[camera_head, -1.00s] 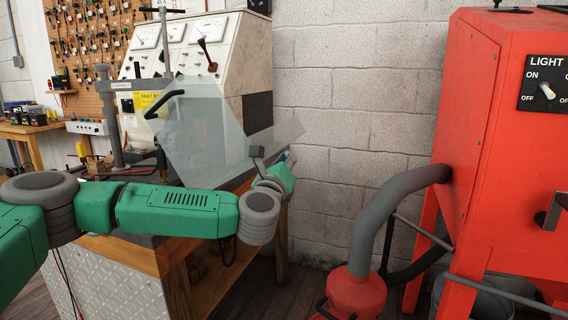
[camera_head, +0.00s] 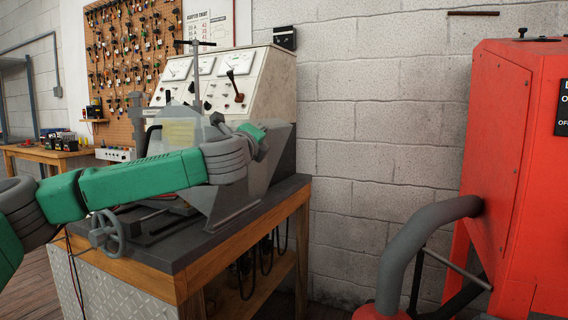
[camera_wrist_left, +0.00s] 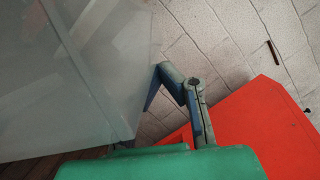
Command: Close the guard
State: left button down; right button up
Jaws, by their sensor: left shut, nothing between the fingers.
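The guard is a clear, greyish panel (camera_head: 172,118) at the test bench in the head view, with a dark bar handle at its left edge. My left arm hides its lower part, so I cannot tell whether it is fully down. In the left wrist view the clear panel (camera_wrist_left: 75,75) fills the left side, beside the finger. My left gripper (camera_head: 243,130) is shut and empty at the bench's right side, close to the panel; I cannot tell whether they touch. It also shows in the left wrist view (camera_wrist_left: 165,80). My right gripper is not in view.
The white meter console (camera_head: 222,78) stands behind the guard. A grey sloped housing (camera_head: 245,195) and a handwheel (camera_head: 107,234) sit on the dark benchtop (camera_head: 175,255). A red cabinet (camera_head: 495,150) with a grey hose (camera_head: 420,230) stands at right, with open space before the wall between.

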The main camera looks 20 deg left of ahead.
pick_arm(q)
jog(key=a+r+n+g+b, duration=0.1)
jog(key=a+n, duration=0.4)
jog(key=a, duration=0.7)
notch_tip(320, 180, up, 2)
jog(key=shift+w+r+b, duration=0.1)
jog(key=shift+w+b, duration=0.1)
jog(key=shift+b, duration=0.7)
jog(key=shift+y, duration=0.4)
